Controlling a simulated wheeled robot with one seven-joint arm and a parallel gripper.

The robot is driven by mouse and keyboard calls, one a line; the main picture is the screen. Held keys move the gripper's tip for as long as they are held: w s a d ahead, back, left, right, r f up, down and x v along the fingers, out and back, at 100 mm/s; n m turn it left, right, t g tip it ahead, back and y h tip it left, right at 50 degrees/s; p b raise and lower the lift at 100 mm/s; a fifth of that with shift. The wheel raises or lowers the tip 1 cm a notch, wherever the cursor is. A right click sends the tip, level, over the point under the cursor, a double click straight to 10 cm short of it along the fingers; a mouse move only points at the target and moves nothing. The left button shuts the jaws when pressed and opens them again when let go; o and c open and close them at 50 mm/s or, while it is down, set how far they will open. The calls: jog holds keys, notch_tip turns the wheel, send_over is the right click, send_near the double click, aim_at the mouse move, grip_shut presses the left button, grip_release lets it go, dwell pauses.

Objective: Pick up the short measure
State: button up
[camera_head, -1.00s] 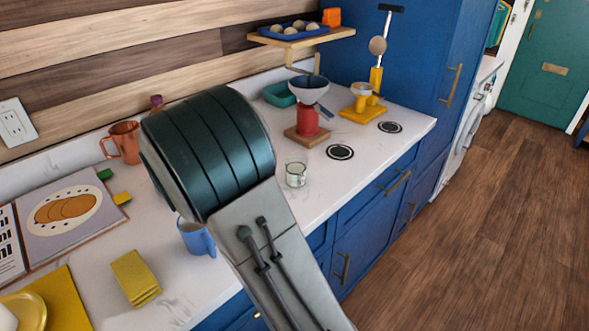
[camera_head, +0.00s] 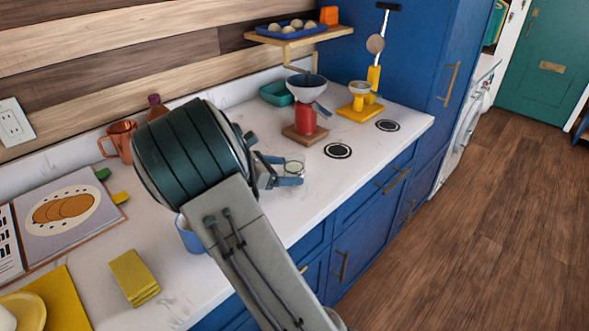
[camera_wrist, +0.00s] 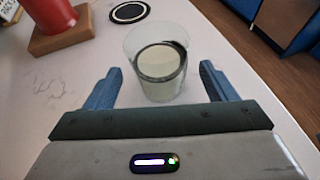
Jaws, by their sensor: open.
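The short measure looks to be the small clear glass cup (camera_wrist: 158,68) with a pale content or base and a dark ring inside. It stands upright on the white counter. In the head view the cup (camera_head: 294,168) is partly hidden by my gripper (camera_head: 284,172). In the wrist view my gripper (camera_wrist: 157,88) is open, its two blue fingers on either side of the cup's near part.
A red kitchen scale or grinder (camera_head: 305,120) on a wooden base stands behind the cup. A blue mug (camera_head: 190,238) is partly behind my arm. A copper mug (camera_head: 120,139) stands at the wall. The counter right of the cup is clear to its front edge.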

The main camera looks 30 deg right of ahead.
aim_at(296, 158)
jog(key=x, duration=0.3)
jog(key=shift+d+f, duration=0.1)
jog(key=shift+f, duration=0.05)
jog(key=c, duration=1.1)
jog(key=shift+c, duration=0.2)
jog(key=shift+r, duration=0.2)
jog(key=shift+r, duration=0.75)
notch_tip(296, 158, up, 3)
jog(key=shift+f, duration=0.25)
jog(key=s+d+r, duration=0.4)
jog(key=s+r, duration=0.2)
jog(key=s, duration=0.4)
jog(key=shift+s+d+r, duration=0.2)
jog(key=shift+s+r, duration=0.1)
jog(key=shift+s, duration=0.05)
